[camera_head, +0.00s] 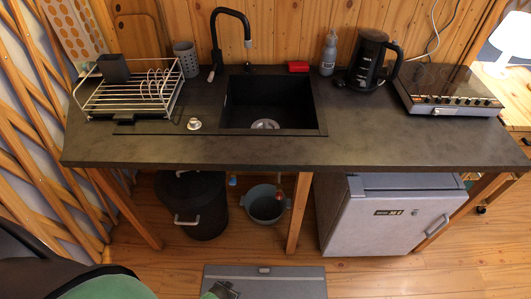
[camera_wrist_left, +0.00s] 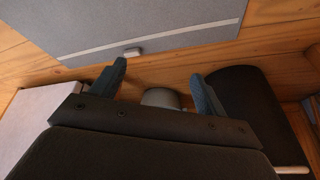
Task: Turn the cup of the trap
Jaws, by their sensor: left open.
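The trap and its cup cannot be made out with certainty; the counter hides most of the space below the sink (camera_head: 268,104). A small copper-coloured part (camera_head: 279,194) shows above the grey bucket (camera_head: 265,206) on the floor under the sink, too small to identify. My left gripper (camera_head: 222,290) shows at the bottom edge of the head view, low in front of the counter. In the left wrist view my left gripper (camera_wrist_left: 157,88) has its two fingers wide apart with nothing held. A grey rounded thing (camera_wrist_left: 161,98), perhaps the bucket, shows beyond them. My right gripper is not in view.
A black lidded bin (camera_head: 195,205) stands left of the bucket. A wooden leg (camera_head: 298,212) stands right of it, then a grey fridge (camera_head: 375,222). A grey floor panel (camera_head: 265,281) lies in front. The counter's front edge (camera_head: 300,152) overhangs the space.

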